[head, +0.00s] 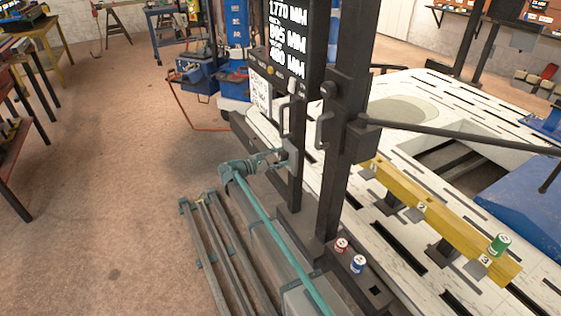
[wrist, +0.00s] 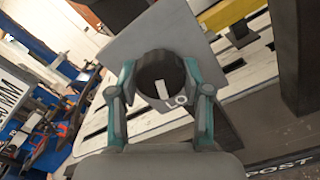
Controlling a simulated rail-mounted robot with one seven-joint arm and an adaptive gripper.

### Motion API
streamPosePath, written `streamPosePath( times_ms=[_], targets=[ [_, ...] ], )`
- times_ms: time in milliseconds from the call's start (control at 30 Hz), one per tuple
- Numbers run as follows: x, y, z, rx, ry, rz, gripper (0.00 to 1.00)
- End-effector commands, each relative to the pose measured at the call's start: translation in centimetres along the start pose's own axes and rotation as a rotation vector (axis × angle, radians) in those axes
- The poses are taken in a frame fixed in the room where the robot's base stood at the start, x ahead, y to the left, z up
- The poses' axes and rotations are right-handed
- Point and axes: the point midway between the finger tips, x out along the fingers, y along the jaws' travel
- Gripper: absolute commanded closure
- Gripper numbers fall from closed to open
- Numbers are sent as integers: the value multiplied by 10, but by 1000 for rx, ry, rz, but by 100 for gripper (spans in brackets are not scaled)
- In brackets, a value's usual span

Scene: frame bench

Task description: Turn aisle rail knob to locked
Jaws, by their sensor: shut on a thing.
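The aisle rail knob (wrist: 152,66) is a dark round knob with a white pointer bar, on a grey plate (wrist: 150,25) in the wrist view. The bar is near upright, tilted slightly. A small light ring-like mark (wrist: 181,100) sits just right of the bar's lower end; I cannot read it. My gripper (wrist: 160,78) is shut on the knob, with one teal finger on each side. In the head view my gripper (head: 280,158) reaches the lower part of a dark post, at a small grey plate (head: 290,153); the knob itself is hidden there.
A dark display panel (head: 288,40) with white figures hangs above my gripper. Dark handles (head: 323,130) are on the neighbouring post. A yellow beam (head: 440,222) with a green can (head: 500,244) lies right. Red (head: 341,246) and blue (head: 358,264) cans stand low. Floor at left is clear.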

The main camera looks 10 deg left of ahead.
Motion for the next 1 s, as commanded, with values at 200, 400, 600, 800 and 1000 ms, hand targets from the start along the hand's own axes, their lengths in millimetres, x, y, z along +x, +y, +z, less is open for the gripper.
streamPosePath(
  times_ms=[200,400,600,800,1000],
  targets=[
    [0,-3,-3,207,0,0,86],
    [0,-3,-4,396,0,0,86],
    [0,-3,-4,586,0,0,86],
    [0,-3,-4,776,0,0,86],
    [0,-3,-4,946,0,0,86]
  ],
)
